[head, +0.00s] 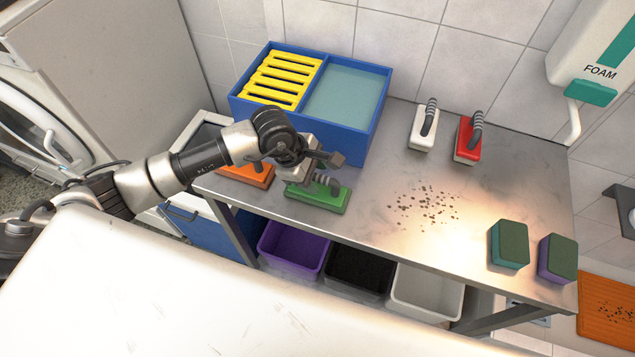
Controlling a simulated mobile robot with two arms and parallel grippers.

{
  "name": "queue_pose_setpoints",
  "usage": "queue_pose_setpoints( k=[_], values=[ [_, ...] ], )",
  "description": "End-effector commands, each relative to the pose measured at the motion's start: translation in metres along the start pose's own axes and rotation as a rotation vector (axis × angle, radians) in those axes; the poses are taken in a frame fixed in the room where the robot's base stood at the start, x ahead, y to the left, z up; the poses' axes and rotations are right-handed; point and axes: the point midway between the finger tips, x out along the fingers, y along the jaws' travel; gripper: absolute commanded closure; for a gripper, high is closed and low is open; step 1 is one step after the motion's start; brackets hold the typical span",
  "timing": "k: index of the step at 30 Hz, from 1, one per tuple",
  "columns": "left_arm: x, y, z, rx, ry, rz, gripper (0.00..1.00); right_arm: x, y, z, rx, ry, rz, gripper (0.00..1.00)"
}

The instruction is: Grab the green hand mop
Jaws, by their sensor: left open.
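The green hand mop (318,197) lies on the metal table (385,190) near its front edge, with its dark ridged handle on top. My left gripper (328,166) is open just above the green hand mop's handle. Its fingers and wrist overlap the mop's far side in the picture, so I cannot tell whether they touch the handle. An orange hand mop (248,174) lies to the left, partly hidden by my left arm. My right gripper is not in view.
A blue bin (309,124) with a yellow rack stands behind the gripper. White (423,128) and red (468,141) hand mops sit at the back. Green (509,244) and purple (557,259) sponges sit at the right. Dark crumbs (427,205) lie mid-table.

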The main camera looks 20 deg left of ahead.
Motion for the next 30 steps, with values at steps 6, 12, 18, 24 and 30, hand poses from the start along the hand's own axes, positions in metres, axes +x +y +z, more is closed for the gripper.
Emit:
queue_pose_setpoints(
  k=[6,12,18,24,30],
  values=[
    [0.018,0.0,0.001,0.0,-0.001,0.001,0.49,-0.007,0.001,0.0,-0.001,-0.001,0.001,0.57],
    [0.019,0.0,0.0,0.0,-0.001,0.001,0.51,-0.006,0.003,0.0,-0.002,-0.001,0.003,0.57],
    [0.019,0.001,0.0,0.0,-0.001,0.001,0.82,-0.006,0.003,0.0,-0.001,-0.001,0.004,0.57],
    [0.018,0.001,0.0,0.0,-0.002,0.002,1.0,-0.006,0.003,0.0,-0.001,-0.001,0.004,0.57],
    [0.018,0.001,0.001,0.0,-0.002,0.002,1.0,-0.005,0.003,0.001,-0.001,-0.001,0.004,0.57]
  ],
)
